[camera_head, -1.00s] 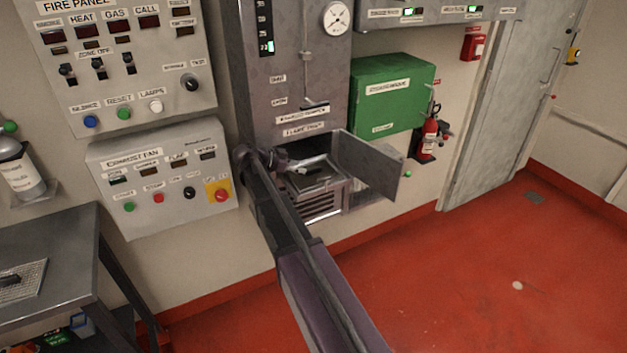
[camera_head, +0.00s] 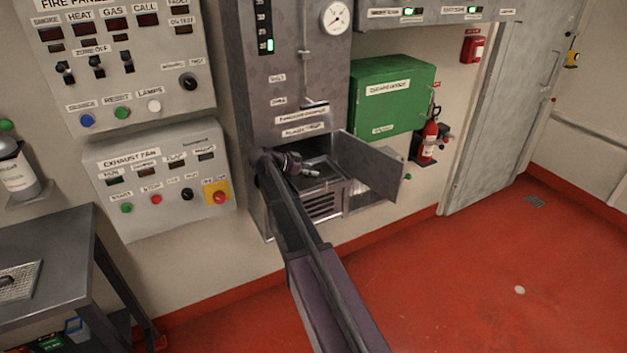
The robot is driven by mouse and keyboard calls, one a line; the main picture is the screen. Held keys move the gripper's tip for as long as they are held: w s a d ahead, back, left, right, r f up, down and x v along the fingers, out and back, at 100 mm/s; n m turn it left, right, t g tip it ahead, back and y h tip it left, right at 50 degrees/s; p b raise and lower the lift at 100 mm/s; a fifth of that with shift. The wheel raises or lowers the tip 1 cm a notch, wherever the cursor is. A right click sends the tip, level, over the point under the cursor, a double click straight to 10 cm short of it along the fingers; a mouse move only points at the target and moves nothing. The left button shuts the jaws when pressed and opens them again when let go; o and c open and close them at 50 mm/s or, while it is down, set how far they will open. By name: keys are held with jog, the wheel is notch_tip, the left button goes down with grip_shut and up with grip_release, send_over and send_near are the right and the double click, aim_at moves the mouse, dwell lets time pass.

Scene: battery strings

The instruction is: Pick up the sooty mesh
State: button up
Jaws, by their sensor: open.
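The flame trap compartment at the foot of the grey cabinet stands open, its door (camera_head: 369,166) swung out to the right. Inside it a dark flat piece, which looks like the sooty mesh (camera_head: 326,181), lies low in the opening. It is small and partly covered by my arm, so its edges are hard to tell. My gripper (camera_head: 313,173) is open at the compartment mouth, over or just in front of the dark piece. I cannot tell whether they touch.
A lighter mesh (camera_head: 31,275) with a dark handle lies on the grey table (camera_head: 50,243) at left. A louvred grille (camera_head: 322,205) is below the compartment. A green box (camera_head: 393,95) and a fire extinguisher (camera_head: 428,139) hang to the right. The red floor is clear.

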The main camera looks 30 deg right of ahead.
jog(key=shift+d+f, duration=0.3)
jog(key=shift+d, duration=0.25)
grip_shut()
